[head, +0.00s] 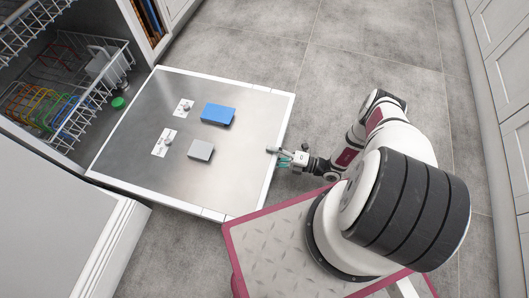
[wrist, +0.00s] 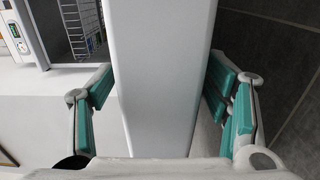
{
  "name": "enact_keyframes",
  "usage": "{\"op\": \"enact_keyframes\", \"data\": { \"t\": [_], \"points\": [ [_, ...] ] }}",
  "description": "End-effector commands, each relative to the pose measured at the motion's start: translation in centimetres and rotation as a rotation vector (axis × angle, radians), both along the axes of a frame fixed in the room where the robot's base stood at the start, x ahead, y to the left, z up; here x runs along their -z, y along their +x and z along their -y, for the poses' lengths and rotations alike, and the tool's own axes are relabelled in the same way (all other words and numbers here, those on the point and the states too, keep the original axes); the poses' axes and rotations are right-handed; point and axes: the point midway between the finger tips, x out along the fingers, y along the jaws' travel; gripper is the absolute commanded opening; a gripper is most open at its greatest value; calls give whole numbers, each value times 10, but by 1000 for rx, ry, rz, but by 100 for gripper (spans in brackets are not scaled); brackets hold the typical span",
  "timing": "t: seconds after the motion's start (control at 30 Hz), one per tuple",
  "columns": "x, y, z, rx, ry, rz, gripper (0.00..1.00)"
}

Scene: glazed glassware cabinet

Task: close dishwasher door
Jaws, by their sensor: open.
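The dishwasher door (head: 240,155) is folded down, roughly flat and low over the floor, with its steel inner face up. In the head view my gripper (head: 279,157) is at the door's outer right edge, one finger over its white rim. In the wrist view the door's pale edge (wrist: 160,75) stands between the gripper's two open green-padded fingers (wrist: 165,95). Gaps show on both sides, so the fingers are apart from it there.
A blue block (head: 218,113) and a grey block (head: 201,149) are on the door's inner face. An upper rack (head: 25,25) shows at top left. A white unit (head: 105,255) stands beside the door at lower left. Grey floor (head: 330,50) is clear beyond my arm; white cabinets (head: 505,75) line the right.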

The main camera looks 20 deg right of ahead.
Motion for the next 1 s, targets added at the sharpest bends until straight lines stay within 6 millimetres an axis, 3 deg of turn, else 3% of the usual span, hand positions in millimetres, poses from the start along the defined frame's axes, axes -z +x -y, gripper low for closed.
{"op": "enact_keyframes", "data": {
  "t": [0.2, 0.6, 0.9, 1.0],
  "points": [
    [0, 14, -20, -1, -1, 1, 70],
    [0, 18, -25, 0, -1, 1, 68],
    [0, 18, -24, 0, -2, 0, 1],
    [0, 18, -24, 0, -3, -1, 1]
  ]
}}
